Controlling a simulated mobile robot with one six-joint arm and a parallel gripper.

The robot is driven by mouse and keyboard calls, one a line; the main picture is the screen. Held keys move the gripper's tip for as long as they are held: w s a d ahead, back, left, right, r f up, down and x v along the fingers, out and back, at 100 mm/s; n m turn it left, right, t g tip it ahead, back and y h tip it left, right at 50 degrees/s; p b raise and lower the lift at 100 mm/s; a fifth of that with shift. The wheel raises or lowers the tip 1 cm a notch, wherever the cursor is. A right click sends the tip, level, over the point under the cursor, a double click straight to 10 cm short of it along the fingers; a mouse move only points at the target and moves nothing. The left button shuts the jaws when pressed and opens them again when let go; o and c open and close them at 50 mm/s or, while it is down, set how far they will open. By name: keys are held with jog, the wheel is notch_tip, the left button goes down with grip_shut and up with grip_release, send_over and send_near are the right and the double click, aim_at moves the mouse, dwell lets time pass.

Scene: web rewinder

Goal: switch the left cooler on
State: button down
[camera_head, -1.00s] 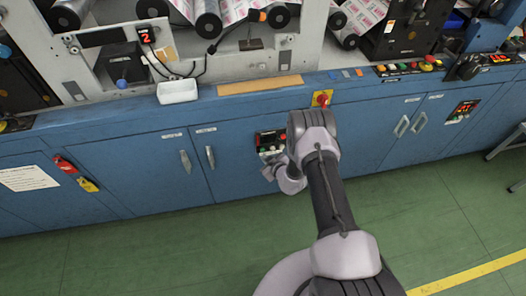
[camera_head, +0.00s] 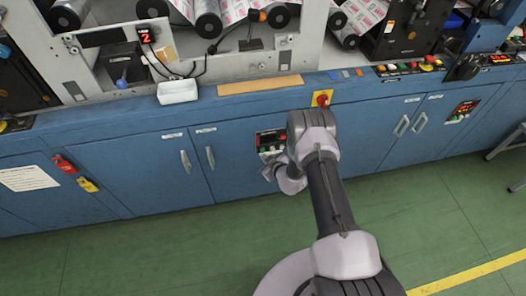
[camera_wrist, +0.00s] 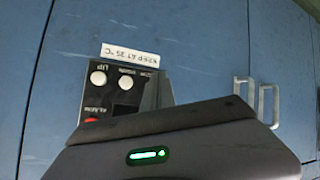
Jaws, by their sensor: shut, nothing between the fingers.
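In the wrist view this panel (camera_wrist: 66,112) appears upside down, with white round buttons (camera_wrist: 98,78), a red button (camera_wrist: 91,119) at the lower left and a "KEEP AT 35 °C" label (camera_wrist: 130,54). My gripper (camera_wrist: 160,92) is shut and empty in front of the panel, hiding part of it. I cannot tell whether its tip touches a button.
A similar panel (camera_head: 462,111) sits further right on the cabinet. Door handles (camera_head: 185,161) stick out left of the panel. A white tray (camera_head: 178,91) lies on the ledge.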

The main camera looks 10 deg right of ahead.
jog(key=shift+w, duration=0.1)
jog(key=shift+w+b, duration=0.3)
jog(key=shift+b, duration=0.15)
jog(key=shift+w+b, duration=0.3)
jog(key=shift+w, duration=0.25)
dwell(0.8)
jog(key=shift+s, duration=0.15)
jog(key=shift+s+p, duration=0.4)
jog(key=shift+s, duration=0.4)
jog(key=s+p, duration=0.2)
jog(key=s, duration=0.3)
